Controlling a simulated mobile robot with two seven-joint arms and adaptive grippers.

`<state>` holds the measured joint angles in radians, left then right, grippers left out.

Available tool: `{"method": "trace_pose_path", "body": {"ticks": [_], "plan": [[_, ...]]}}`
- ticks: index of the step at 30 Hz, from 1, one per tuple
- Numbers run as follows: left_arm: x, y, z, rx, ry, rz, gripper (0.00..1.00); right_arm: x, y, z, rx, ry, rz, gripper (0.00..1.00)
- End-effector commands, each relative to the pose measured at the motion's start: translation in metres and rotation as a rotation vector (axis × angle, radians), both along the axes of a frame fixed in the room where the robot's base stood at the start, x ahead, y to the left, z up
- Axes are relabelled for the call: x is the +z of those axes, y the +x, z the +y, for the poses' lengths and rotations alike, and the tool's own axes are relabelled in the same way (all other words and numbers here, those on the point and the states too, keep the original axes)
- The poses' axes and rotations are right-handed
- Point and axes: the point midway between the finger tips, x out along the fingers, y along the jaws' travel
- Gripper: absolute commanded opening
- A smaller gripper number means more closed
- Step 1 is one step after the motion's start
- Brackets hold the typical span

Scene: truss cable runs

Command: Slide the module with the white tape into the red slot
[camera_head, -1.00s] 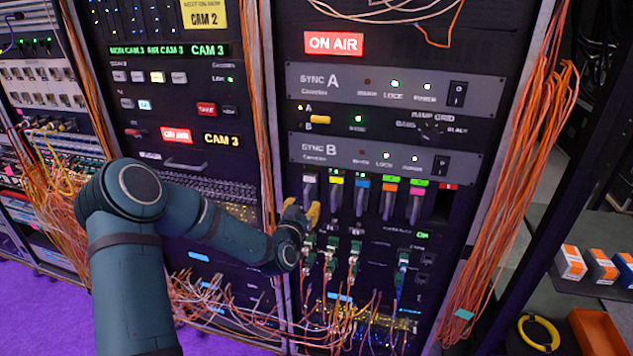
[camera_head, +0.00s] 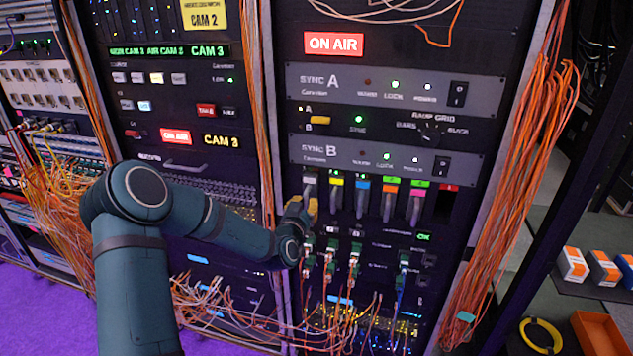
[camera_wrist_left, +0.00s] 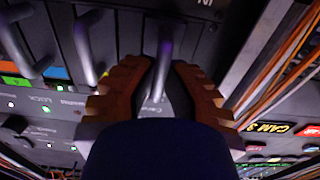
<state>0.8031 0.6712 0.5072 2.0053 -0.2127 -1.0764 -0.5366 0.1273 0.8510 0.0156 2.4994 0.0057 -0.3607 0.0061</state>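The module with the white tape (camera_head: 309,179) is leftmost in the row of taped modules in the head view, seated in the rack below SYNC B. The red slot (camera_head: 447,198) is an empty dark bay under a red label at the row's right end. My left gripper (camera_head: 303,208), with yellow fingers, is at the white-taped module's handle. In the wrist view the fingers (camera_wrist_left: 162,72) lie on both sides of a grey handle (camera_wrist_left: 164,48). Whether they press on it is unclear. My right gripper is not in view.
Plugs with cables (camera_head: 331,255) hang just below. Orange cable bundles (camera_head: 520,180) run down the rack's right side.

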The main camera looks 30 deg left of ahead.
Motion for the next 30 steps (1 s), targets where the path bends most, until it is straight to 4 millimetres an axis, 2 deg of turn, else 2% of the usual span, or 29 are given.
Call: {"method": "trace_pose_path", "body": {"ticks": [11, 30], "plan": [[0.001, -0.001, 0.000, 0.000, 0.000, -0.002, 0.00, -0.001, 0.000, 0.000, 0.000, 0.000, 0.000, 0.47], [0.000, -0.029, -0.007, 0.000, 0.001, -0.001, 0.00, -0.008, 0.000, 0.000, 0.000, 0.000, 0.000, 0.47]]}}
